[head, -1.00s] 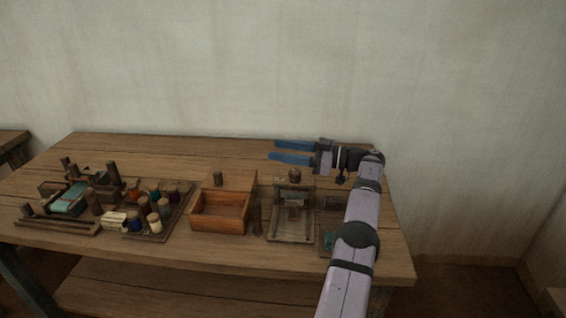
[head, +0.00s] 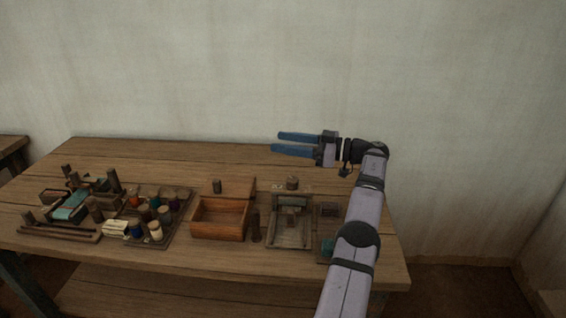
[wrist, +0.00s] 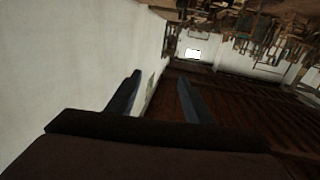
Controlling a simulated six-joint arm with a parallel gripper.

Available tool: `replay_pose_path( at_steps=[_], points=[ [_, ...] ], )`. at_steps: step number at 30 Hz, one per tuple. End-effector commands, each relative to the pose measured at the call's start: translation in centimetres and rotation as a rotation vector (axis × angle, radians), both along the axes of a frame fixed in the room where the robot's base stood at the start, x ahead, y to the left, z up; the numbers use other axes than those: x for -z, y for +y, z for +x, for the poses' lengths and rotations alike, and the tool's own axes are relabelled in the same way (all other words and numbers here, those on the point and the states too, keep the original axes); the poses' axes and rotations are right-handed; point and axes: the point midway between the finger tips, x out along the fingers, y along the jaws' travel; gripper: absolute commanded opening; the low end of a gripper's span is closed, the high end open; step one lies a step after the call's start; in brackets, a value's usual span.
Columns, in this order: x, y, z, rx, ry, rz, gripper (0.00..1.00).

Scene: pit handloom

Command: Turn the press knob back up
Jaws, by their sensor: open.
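The press (head: 290,224) is a small wooden frame on the right half of the table. In the wrist view my two fingers (wrist: 160,95) are spread, with the wall and a dark wooden floor beyond; the press is not recognisable there.
An open wooden box (head: 219,218) stands left of the press, with a dark upright peg (head: 256,225) between them. A tray (head: 172,228) of colored spools and a small loom (head: 72,205) are farther left. The back left of the table is clear.

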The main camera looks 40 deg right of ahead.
Motion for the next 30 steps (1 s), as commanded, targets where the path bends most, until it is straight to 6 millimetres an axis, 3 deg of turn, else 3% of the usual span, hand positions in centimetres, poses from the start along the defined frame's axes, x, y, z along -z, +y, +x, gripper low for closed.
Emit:
replay_pose_path(
  at_steps=[1,3,6,12,20,26,30],
  points=[
    [-2.4,-0.6,-0.6,0.014,-0.009,-0.016,0.47],
    [-4.9,-1.2,-1.4,0.032,-0.021,-0.038,0.47],
    [-7.6,-2.5,-2.7,0.062,-0.013,-0.025,0.47],
    [-8.0,-4.2,-4.5,0.107,0.036,0.125,0.47],
    [-5.2,-5.3,-6.5,0.198,0.087,0.39,0.47],
    [-0.3,-4.5,-7.7,0.302,0.093,0.513,0.47],
    [4.1,-3.0,-8.5,0.387,0.1,0.545,0.47]
  ],
)
